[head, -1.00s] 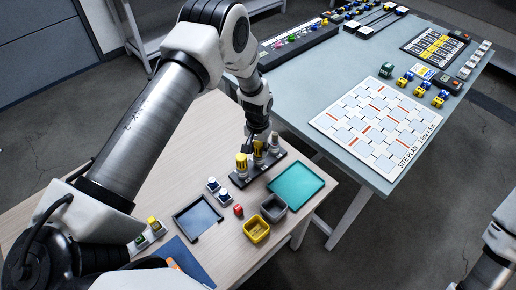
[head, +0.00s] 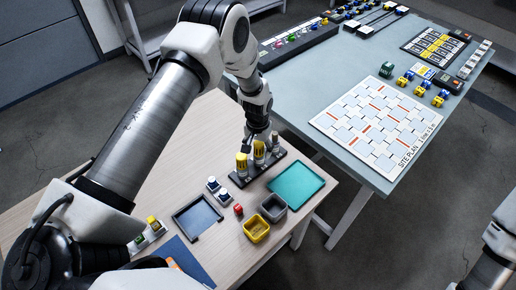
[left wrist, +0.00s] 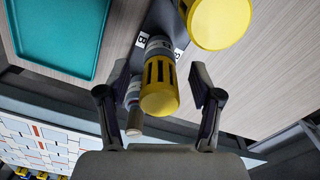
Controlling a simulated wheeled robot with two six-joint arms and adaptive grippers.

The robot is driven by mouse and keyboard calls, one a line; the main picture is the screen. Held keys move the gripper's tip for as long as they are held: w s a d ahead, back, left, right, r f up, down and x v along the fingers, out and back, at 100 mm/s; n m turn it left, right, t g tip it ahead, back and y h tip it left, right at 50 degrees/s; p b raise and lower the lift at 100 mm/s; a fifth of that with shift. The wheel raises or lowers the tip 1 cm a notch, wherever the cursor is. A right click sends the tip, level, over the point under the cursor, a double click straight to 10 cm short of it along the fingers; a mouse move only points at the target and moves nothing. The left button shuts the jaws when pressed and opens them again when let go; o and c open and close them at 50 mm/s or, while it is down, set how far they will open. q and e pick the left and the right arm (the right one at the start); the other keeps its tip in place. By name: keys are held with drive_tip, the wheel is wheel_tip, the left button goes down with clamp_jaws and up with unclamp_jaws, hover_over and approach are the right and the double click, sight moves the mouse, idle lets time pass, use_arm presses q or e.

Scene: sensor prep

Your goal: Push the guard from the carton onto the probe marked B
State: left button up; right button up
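A dark rack (head: 240,183) on the wooden table holds a row of upright probes. In the left wrist view, a slotted yellow guard (left wrist: 160,92) sits over the middle probe (left wrist: 158,48), beside a label B (left wrist: 142,39). My left gripper (left wrist: 159,70) is open around this guard, with a gap on each side. It also shows in the head view (head: 257,142), above the rack. A second yellow piece (head: 242,163) tops the probe on the left. The probe on the right (head: 275,138) is bare with a tan tip. I cannot tell which container is the carton.
A dark-framed tray (head: 198,218) and a small red block (head: 238,210) lie to the left. A site plan board (head: 375,125) lies on the other table.

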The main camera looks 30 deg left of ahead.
sight(258, 145)
use_arm(q)
drive_tip(key=shift+o, duration=1.3)
drive_tip(key=shift+r+p, duration=0.5)
drive_tip(key=shift+r, duration=0.2)
drive_tip(key=shift+r+p, duration=2)
drive_tip(key=shift+r, duration=0.95)
drive_tip(key=shift+f, duration=0.1)
